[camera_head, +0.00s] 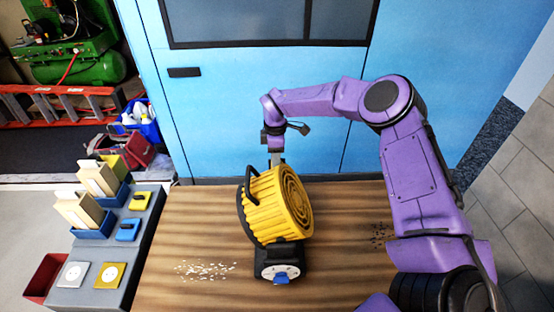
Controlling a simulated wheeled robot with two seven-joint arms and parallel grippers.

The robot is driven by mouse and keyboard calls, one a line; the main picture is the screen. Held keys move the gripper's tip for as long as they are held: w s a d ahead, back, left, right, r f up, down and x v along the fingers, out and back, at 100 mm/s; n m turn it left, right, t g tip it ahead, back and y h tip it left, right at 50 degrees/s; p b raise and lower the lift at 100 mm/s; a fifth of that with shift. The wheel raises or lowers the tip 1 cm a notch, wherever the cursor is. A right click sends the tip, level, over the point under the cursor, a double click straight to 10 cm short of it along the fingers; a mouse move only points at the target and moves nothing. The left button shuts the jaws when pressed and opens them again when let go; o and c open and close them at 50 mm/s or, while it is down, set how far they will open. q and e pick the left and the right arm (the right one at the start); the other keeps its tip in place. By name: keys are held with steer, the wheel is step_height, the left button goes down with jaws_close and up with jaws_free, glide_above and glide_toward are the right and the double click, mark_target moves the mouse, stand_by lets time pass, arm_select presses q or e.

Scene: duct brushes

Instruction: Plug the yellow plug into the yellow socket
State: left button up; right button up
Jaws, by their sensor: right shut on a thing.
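A yellow-and-black plug (140,200) lies on the grey side bench at the left. A yellow square socket plate (109,275) with a pale round centre sits at the front of that bench. My right gripper (276,160) points down at the top edge of a yellow ribbed drum machine (267,215) on the wooden table. It is shut on the machine there; the fingertips are partly hidden behind the rim. My right gripper is far from the plug and socket. My left gripper is not in view.
A blue plug (127,230) and a white socket plate (75,273) are also on the grey bench (90,298). Blue holders with beige blocks (78,211) stand behind. A red bin (43,277) is at far left. White bits (205,270) and dark bits (381,234) lie on the table.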

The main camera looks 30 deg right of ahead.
steer(key=shift+r, duration=0.5)
steer(key=s+a+r+b, duration=0.2)
steer(key=s+a+r, duration=0.1)
steer(key=s+a+r+b, duration=0.2)
steer(key=s+a+r, duration=0.1)
steer(key=r, duration=0.1)
steer(key=s+a+r+b, duration=0.3)
steer(key=r, duration=0.1)
steer(key=shift+s+a+r, duration=0.1)
steer(key=shift+a+r, duration=0.15)
steer(key=shift+a, duration=0.1)
steer(key=shift+s+a+r, duration=0.25)
